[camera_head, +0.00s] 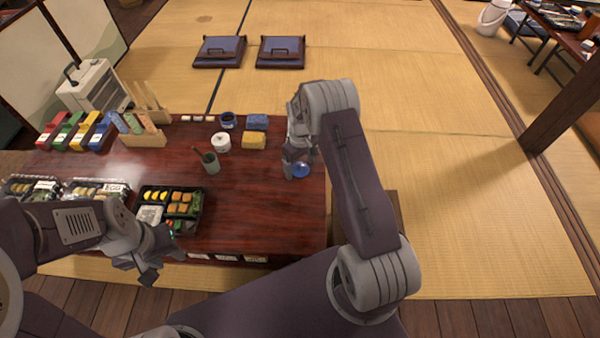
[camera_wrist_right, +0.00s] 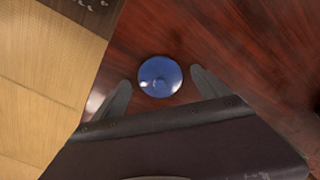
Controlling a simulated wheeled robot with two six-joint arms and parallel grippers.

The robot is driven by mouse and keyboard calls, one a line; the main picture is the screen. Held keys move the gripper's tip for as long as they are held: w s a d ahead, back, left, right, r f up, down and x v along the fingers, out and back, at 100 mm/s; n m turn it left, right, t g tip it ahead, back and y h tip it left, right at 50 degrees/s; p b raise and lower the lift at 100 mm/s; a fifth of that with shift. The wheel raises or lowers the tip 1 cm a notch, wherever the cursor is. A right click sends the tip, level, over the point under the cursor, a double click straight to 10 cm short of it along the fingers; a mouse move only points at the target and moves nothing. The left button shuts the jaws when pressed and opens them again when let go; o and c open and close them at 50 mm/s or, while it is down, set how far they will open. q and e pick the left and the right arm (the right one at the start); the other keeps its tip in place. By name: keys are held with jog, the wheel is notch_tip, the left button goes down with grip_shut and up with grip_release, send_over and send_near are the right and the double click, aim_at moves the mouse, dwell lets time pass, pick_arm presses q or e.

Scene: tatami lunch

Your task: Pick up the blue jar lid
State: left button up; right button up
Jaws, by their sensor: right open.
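The blue jar lid (camera_head: 301,170) is a small round disc lying on the dark red table (camera_head: 255,205) near its right edge. In the right wrist view the blue lid (camera_wrist_right: 160,77) lies just beyond and between the two fingertips. My right gripper (camera_head: 297,174) is over the lid, open and empty; its fingers (camera_wrist_right: 160,92) show apart on either side of the lid. My left gripper (camera_head: 150,268) is at the table's front edge, far from the lid; its jaws hold nothing that I can see, and their opening is unclear.
A white jar (camera_head: 221,142), a dark blue cup (camera_head: 228,120), a grey-green cup with sticks (camera_head: 210,162), and yellow (camera_head: 254,140) and blue (camera_head: 257,122) cloths stand left of the lid. A black lunch box (camera_head: 196,213) sits near the left gripper. The table around the lid is clear.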

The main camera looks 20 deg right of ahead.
aim_at(300, 165)
jog(key=shift+r, duration=0.1)
jog(key=c, duration=1.4)
notch_tip(300, 165, up, 4)
jog(key=p, duration=0.3)
jog(key=shift+r, duration=0.25)
jog(key=shift+c, duration=0.2)
jog(key=s+d+r+p, duration=0.3)
jog(key=s+r+p, duration=0.2)
jog(key=s, duration=0.6)
jog(key=shift+s+r+p, duration=0.2)
jog(key=shift+r+p, duration=0.15)
jog(key=shift+r, duration=0.45)
